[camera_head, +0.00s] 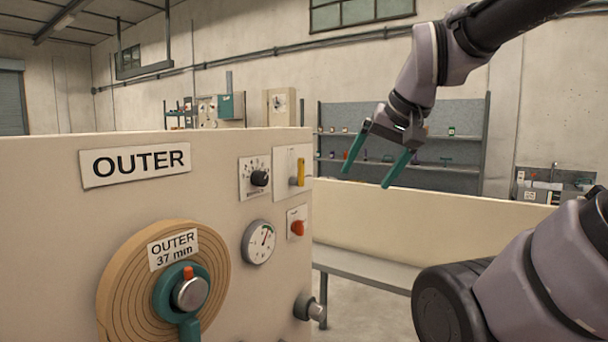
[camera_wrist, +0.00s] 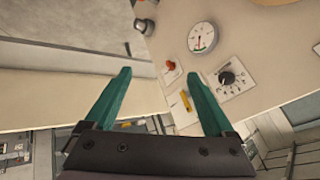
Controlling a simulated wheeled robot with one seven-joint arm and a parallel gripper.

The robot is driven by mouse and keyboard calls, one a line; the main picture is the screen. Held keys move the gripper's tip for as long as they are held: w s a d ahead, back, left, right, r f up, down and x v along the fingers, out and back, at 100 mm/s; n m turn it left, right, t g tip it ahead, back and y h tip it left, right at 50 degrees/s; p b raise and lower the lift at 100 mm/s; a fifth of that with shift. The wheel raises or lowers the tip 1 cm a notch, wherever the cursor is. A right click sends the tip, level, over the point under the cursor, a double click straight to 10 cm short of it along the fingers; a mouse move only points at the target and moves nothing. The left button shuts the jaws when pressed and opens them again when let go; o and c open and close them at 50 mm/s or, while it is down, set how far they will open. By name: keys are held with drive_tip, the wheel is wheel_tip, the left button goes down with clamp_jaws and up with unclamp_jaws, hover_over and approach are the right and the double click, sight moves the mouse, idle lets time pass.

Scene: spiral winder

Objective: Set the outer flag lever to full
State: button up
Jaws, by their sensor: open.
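The panel (camera_head: 220,190) marked OUTER stands at the left in the head view. Near its upper right edge is a white plate with a yellow lever (camera_head: 300,172), which looks like the flag lever and appears upright. In the wrist view the yellow lever (camera_wrist: 185,99) shows next to one finger, farther off. My gripper (camera_head: 365,179) is open and empty, in the air to the right of the panel, fingers pointing down and left. Its fingers also show apart in the wrist view (camera_wrist: 158,73). Any markings on the lever's plate are too small to read.
Close to the lever are a black rotary knob (camera_head: 260,178), a red-orange knob (camera_head: 297,228) and a round gauge (camera_head: 258,242). A low cream wall (camera_head: 420,232) runs behind my gripper.

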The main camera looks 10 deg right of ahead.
drive_tip(key=shift+w+r, duration=0.1)
drive_tip(key=c, duration=0.5)
drive_tip(key=shift+w+a+r+n, duration=0.15)
drive_tip(key=shift+w+r+n, duration=0.2)
drive_tip(key=shift+w, duration=0.25)
drive_tip(key=shift+w+a+r+n, duration=0.1)
drive_tip(key=shift+w+r+n, duration=0.1)
drive_tip(key=shift+w+n, duration=0.35)
clamp_jaws()
drive_tip(key=w+a+r+n+h, duration=0.1)
drive_tip(key=w+a+r+n, duration=0.1)
drive_tip(key=w+a+n, duration=0.3)
drive_tip(key=w+a+r+n+h, duration=0.1)
drive_tip(key=w+a+r+n, duration=0.2)
drive_tip(key=w, duration=1.1)
drive_tip(key=a+n, duration=0.2)
drive_tip(key=a, duration=0.1)
drive_tip(key=shift+w+a+h, duration=0.15)
drive_tip(key=shift+a+h, duration=0.05)
drive_tip(key=shift+h, duration=0.2)
